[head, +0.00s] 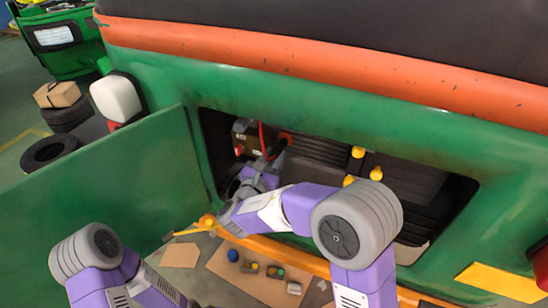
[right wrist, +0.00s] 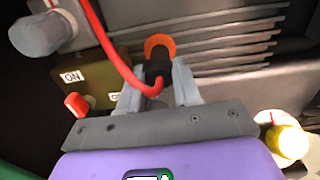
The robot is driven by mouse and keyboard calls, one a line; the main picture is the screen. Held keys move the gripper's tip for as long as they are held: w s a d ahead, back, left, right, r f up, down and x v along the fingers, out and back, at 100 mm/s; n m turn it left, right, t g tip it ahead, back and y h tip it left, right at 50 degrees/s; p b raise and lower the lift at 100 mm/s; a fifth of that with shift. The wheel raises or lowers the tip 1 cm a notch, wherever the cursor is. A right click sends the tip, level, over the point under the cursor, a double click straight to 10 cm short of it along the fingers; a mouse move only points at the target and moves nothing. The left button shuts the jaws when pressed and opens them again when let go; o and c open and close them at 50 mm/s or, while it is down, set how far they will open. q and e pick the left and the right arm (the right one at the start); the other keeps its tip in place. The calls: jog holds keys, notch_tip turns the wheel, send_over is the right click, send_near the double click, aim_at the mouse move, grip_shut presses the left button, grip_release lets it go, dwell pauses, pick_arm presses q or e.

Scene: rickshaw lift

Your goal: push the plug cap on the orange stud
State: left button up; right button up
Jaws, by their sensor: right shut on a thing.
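The black plug cap (right wrist: 157,68) with its red cable sits between the fingers of my right gripper (right wrist: 158,88), which is shut on it. The orange stud (right wrist: 160,43) shows as an orange ring directly behind the cap in the right wrist view. The cap overlaps its lower part, and I cannot tell how far on it is. In the head view my right gripper (head: 267,166) reaches into the open engine bay, with the orange stud (head: 287,136) just beyond it. My left gripper is out of view; only my left arm shows.
A dark box with an ON label (right wrist: 72,76) and a red switch (right wrist: 77,104) stands left of the gripper. Ribbed metal (right wrist: 235,40) lies behind. A yellow cap (right wrist: 287,142) is at right. The open green door (head: 115,180) borders the bay's left side.

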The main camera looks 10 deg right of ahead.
jog(key=shift+w+d, duration=0.25)
jog(key=shift+w, duration=0.15)
dwell(1.2)
jog(key=o, duration=1)
jog(key=shift+o, duration=0.2)
jog(key=shift+c, duration=0.6)
jog(key=shift+s, duration=0.1)
jog(key=v, duration=0.8)
jog(key=shift+b, duration=0.35)
